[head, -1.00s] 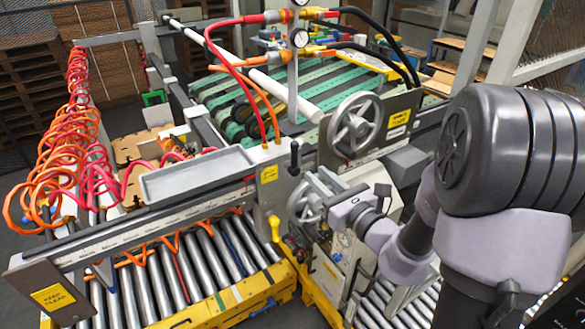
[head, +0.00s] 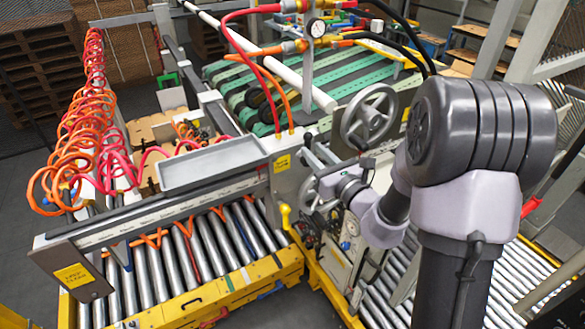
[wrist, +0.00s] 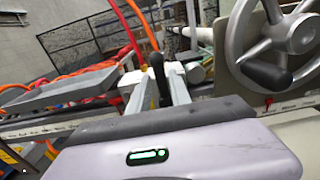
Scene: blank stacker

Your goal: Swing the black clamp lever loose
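The black clamp lever (head: 307,141) stands upright on the grey plate with a yellow label, right of the grey tray in the head view. In the wrist view the lever (wrist: 158,76) shows as a dark rounded handle in the gap between my two silver fingers. My gripper (head: 317,157) reaches toward it from the right in the head view, with its fingertips close beside it. In the wrist view my gripper (wrist: 157,82) is open, with space on both sides of the lever. I cannot tell whether either finger touches it.
A large grey handwheel (head: 369,117) stands just right of the lever, and a second handwheel (head: 320,195) lies below my gripper. The grey tray (head: 212,165) is to the left. Red and orange hoses (head: 268,85) come down close behind the lever.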

